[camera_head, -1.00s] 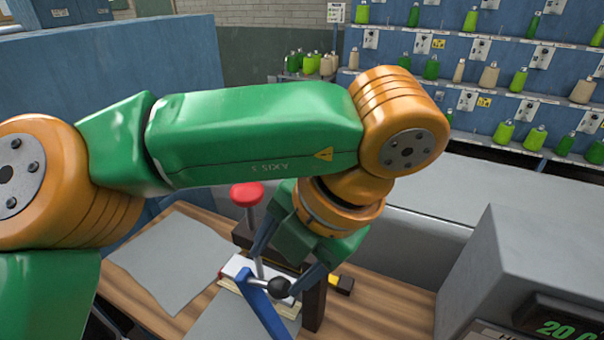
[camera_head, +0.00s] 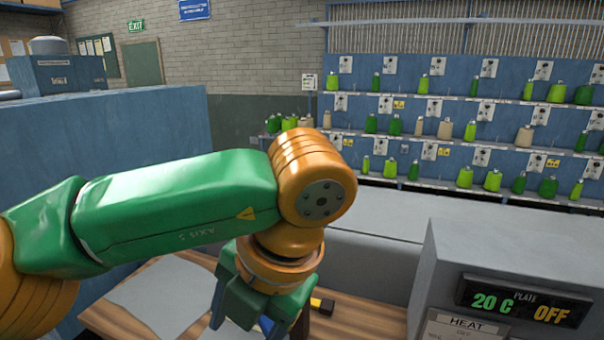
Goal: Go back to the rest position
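My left gripper (camera_head: 245,322) hangs at the end of the green and orange arm that comes in from the left. It points down over the wooden table (camera_head: 365,322) near the bottom edge of the picture. Its dark fingers stand apart, and I see nothing held between them. A small blue part (camera_head: 266,326) of the device on the table shows behind the fingers; the rest of that device is hidden or below the picture. My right gripper is not in view.
A grey sheet (camera_head: 160,298) lies on the table at the left. A black and yellow item (camera_head: 322,304) is beside the gripper. A grey box with a plate display (camera_head: 525,302) reading 20 C OFF stands at right.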

